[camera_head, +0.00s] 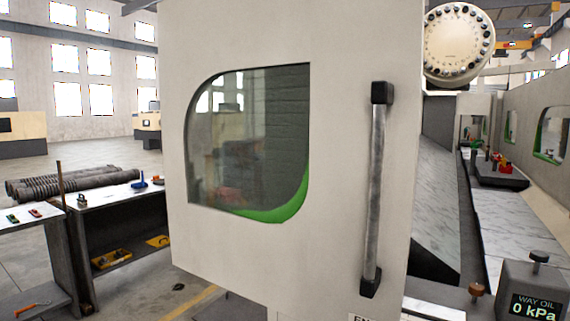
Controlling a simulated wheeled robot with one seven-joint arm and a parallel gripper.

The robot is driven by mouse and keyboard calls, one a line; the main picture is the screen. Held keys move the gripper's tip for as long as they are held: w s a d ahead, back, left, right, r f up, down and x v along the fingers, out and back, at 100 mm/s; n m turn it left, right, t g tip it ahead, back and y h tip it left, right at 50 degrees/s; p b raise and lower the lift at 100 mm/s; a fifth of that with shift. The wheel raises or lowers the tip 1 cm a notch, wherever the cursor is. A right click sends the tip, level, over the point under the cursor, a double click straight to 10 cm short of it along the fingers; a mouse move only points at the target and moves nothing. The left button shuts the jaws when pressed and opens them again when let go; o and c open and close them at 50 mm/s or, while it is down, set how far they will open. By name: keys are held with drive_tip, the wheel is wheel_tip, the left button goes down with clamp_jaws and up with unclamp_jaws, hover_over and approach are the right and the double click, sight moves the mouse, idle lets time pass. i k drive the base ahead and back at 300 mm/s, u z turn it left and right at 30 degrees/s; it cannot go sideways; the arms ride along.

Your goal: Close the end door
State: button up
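The end door (340,240) is a large off-white panel that fills the middle of the head view. It has a rounded window (250,140) with a green lower edge. A vertical grey bar handle (376,190) with black end mounts runs near the door's right edge. To the right of that edge I see into the machine's interior, so the door appears to stand open. A partly cut-off label (365,317) shows at the bottom. My gripper is not in view, and nothing is seen touching the handle.
A way oil unit (533,290) reading 0 kPa stands at the lower right. A round tool magazine (459,45) is at the upper right. Workbenches (100,200) with tools and a stack of dark rods (70,185) stand at left. Open floor (150,285) shows between benches and door.

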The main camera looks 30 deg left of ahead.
sight(258, 97)
drive_tip(key=k, duration=0.1)
drive_tip(key=u, duration=2.85)
drive_tip(key=k, duration=0.85)
drive_tip(key=z, duration=0.95)
drive_tip(key=i, duration=1)
drive_tip(key=k, duration=0.35)
drive_tip(key=u, duration=0.65)
drive_tip(key=i, duration=0.35)
drive_tip(key=u, duration=0.6)
drive_tip(key=i, duration=1.6)
drive_tip(key=u, duration=0.2)
